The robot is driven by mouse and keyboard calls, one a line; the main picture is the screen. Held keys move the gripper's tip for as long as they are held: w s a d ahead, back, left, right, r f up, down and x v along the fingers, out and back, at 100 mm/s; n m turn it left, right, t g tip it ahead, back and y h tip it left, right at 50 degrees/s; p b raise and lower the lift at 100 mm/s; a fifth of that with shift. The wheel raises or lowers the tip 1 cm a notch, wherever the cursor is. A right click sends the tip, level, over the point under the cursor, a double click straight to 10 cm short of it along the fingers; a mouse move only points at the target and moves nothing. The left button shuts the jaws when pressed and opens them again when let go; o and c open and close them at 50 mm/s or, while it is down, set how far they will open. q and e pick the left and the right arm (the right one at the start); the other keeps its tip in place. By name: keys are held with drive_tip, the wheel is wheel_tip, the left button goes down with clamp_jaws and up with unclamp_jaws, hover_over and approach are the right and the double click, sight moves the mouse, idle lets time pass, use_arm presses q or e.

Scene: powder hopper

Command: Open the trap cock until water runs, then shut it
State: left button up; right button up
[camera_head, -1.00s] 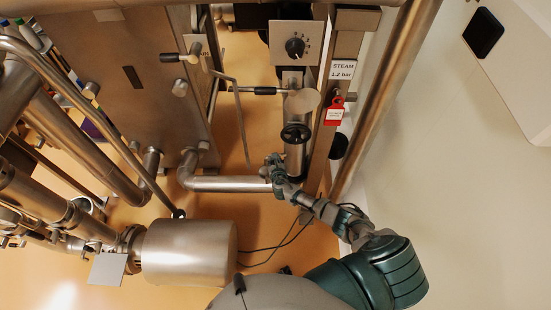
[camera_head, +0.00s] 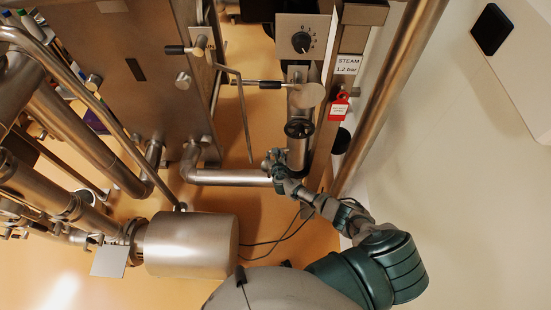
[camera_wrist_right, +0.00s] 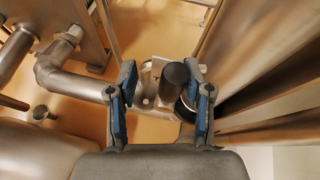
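My right gripper (camera_head: 270,160) is at the vertical steam pipe (camera_head: 298,150), just below the black handwheel (camera_head: 299,128). In the right wrist view the right gripper (camera_wrist_right: 165,95) is open, its two blue-padded fingers spread. A dark, round-ended cylinder (camera_wrist_right: 175,76) shows between the fingers, nearer the right one, with visible gaps at both sides. It may be the trap cock's handle, but I cannot tell for certain. A light metal fitting (camera_wrist_right: 148,85) lies beside it. In the head view the gripper hides this spot. No running water is visible. My left gripper is not in view.
A horizontal elbow pipe (camera_head: 230,177) runs left from the gripper. A black-handled lever (camera_head: 262,85), a dial box (camera_head: 302,40), a "STEAM 1.2 bar" label (camera_head: 347,65) and a red tag (camera_head: 338,107) are above.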

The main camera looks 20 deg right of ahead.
drive_tip(key=v, duration=1.1)
drive_tip(key=shift+s, duration=0.35)
